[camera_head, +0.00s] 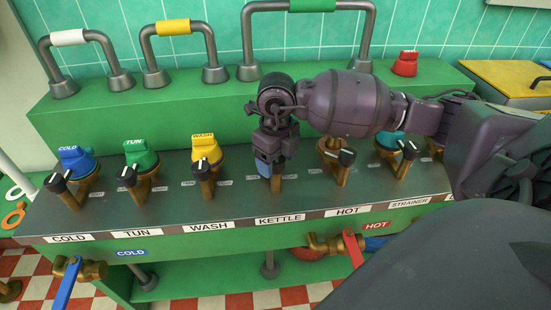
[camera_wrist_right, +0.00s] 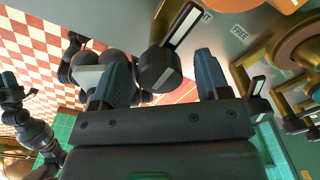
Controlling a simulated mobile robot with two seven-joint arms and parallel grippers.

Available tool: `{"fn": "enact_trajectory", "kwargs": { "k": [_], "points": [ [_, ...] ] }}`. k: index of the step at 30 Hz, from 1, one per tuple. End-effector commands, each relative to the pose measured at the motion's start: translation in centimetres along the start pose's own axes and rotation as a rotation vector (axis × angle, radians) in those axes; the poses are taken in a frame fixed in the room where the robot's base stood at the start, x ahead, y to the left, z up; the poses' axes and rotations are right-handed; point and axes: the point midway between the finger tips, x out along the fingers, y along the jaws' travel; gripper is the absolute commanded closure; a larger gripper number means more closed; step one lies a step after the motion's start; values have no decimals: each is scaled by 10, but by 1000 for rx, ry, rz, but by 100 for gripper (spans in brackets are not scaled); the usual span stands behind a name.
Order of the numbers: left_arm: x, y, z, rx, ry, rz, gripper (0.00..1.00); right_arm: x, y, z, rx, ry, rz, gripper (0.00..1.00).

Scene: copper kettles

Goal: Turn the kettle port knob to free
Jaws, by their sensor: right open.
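The kettle port's place is above the KETTLE label (camera_head: 280,219) in the head view, where my right gripper (camera_head: 272,176) hides most of the valve. In the right wrist view a black knob (camera_wrist_right: 158,70) with a white pointer stripe stands between the two spread fingers of my right gripper (camera_wrist_right: 162,80). Its pointer slants up and to the right. The fingers are open on either side, and I cannot tell whether they touch it. A FREE label (camera_wrist_right: 239,32) lies to the right of the pointer. A dark arm end, perhaps my left gripper (camera_wrist_right: 11,92), shows small at the left edge of the wrist view.
Neighbouring black knobs stand close on both sides, at WASH (camera_head: 205,167) and HOT (camera_head: 347,157). Coloured handles, such as the yellow one (camera_head: 206,148), rise behind the row. A green ledge (camera_head: 120,110) with metal hoops is at the back. Taps with levers (camera_head: 67,283) hang in front.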

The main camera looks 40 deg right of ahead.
Motion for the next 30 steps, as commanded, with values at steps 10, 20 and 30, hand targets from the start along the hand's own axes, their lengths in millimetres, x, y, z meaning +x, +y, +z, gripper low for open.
{"fn": "enact_trajectory", "kwargs": {
  "k": [10,20,30],
  "points": [
    [0,-3,-1,13,1,1,57,0,0,0,0,0,0,48],
    [0,-3,-1,12,1,0,57,0,0,0,-3,0,0,80],
    [2,0,2,-3,-3,-1,57,0,0,0,-115,2,0,80]
  ]
}}
